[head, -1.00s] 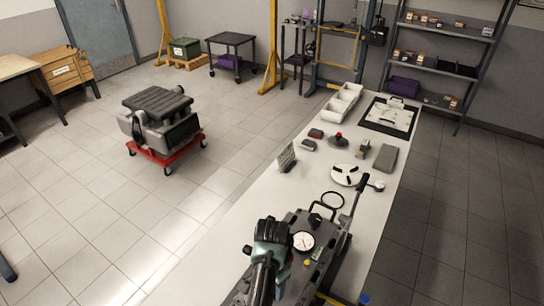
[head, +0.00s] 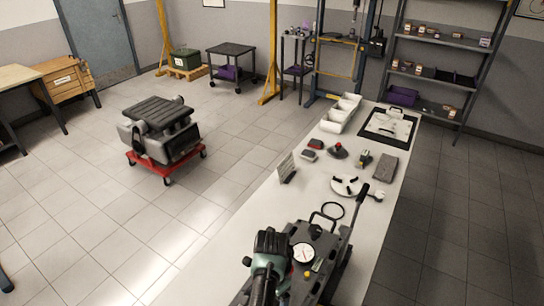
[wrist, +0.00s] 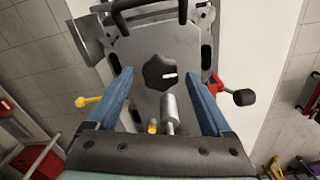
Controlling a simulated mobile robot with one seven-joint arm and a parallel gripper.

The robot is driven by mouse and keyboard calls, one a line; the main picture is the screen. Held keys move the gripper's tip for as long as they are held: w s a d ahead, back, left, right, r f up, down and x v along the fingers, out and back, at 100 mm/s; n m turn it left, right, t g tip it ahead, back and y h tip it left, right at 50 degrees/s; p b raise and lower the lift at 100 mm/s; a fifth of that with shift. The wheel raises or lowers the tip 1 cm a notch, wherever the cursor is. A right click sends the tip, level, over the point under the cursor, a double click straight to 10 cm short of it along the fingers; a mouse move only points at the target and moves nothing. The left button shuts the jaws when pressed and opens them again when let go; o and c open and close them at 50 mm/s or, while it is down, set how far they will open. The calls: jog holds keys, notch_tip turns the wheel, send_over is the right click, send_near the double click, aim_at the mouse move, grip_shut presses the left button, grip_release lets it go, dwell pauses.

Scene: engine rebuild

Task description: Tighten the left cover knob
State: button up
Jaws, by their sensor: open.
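A dark lobed knob (wrist: 159,73) with a white mark sits on the grey cover plate (wrist: 150,112) in the wrist view. My gripper (wrist: 161,80) is open, its two blue fingers to either side of the knob and apart from it in the picture. I cannot tell how far the fingertips are above the plate. In the head view my gripper (head: 270,242) is over the left part of the dark fixture (head: 328,262) on the bench; its fingertips and the knob under it are hidden there. A round white dial gauge (head: 304,252) is just right of my gripper.
A black handle (wrist: 150,8), a yellow knob (wrist: 88,101), a red lever with a black ball (wrist: 243,97) and a metal cylinder (wrist: 170,108) surround the fingers. Loose parts and a white bin (head: 341,112) stand farther along the bench. An engine sits on a red dolly (head: 168,169).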

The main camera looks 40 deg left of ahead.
notch_tip(320, 180, up, 13)
jog(key=b, duration=0.1)
jog(key=shift+b, duration=0.35)
jog(key=shift+f, duration=0.1)
dwell(0.4)
